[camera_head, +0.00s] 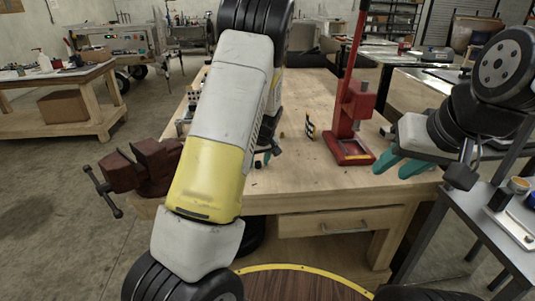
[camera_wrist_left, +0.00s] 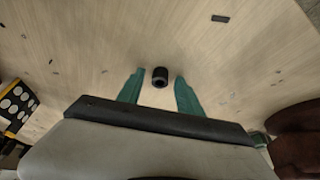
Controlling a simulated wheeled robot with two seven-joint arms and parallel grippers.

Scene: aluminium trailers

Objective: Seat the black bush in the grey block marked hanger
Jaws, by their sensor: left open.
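The black bush (camera_wrist_left: 160,77) stands on the wooden bench top in the left wrist view, a short dark cylinder with a hole. My left gripper (camera_wrist_left: 158,92) is open, with its green fingertips on either side of the bush and a gap showing on both sides. In the head view my left arm covers most of that gripper, and I cannot make out the bush there. My right gripper (camera_head: 400,166) is open and empty at the bench's right edge. I cannot identify the grey block marked hanger in either view.
A dark red vise (camera_head: 150,165) is at the bench's left edge. A small dark piece (camera_wrist_left: 220,18) lies beyond the bush. The bench middle is mostly bare.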

